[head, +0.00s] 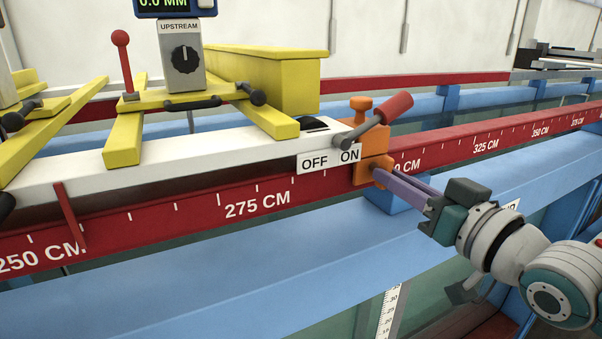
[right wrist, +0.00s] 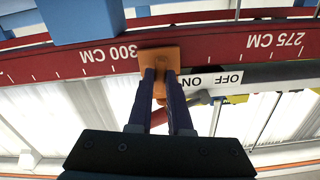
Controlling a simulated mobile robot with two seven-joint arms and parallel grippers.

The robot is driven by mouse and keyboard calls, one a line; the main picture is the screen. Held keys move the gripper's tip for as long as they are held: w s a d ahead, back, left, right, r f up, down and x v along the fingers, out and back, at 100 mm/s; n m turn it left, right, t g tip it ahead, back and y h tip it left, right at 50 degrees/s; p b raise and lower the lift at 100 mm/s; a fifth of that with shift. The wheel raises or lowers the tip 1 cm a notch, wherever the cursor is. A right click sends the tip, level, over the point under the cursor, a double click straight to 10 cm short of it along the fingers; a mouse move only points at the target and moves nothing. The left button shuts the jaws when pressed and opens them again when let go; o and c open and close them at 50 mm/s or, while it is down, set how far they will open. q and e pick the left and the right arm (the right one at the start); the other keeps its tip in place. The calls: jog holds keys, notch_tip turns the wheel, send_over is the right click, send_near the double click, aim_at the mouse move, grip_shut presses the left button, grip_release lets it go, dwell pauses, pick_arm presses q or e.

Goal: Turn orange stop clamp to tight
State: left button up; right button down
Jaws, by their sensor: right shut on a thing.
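The orange stop clamp (head: 371,143) sits on the red scale rail (head: 440,150), just left of the partly hidden 300 CM mark. It has an orange knob on top (head: 361,103). My right gripper (head: 376,173) reaches in from the right, its purple fingers at the clamp's front face. In the right wrist view the fingers (right wrist: 160,76) are shut on a part of the orange clamp (right wrist: 159,56), on either side of it. The fingertips hide the gripped part, so I cannot tell how far it is turned. My left gripper is out of view.
An OFF/ON plate (head: 328,159) and a red-handled lever (head: 392,108) stand close to the clamp. A white beam (head: 190,157) with yellow supports lies to the left. Blue rails (head: 250,255) run below the scale rail.

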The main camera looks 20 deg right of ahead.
jog(key=c, duration=0.8)
grip_release()
jog(key=shift+c, duration=0.2)
jog(key=shift+s, duration=0.1)
jog(key=s+b, duration=0.2)
jog(key=s, duration=0.7)
jog(key=shift+s+d+b, duration=0.3)
jog(key=shift+s+d, duration=0.05)
jog(key=shift+s, duration=0.05)
jog(key=shift+f, duration=0.1)
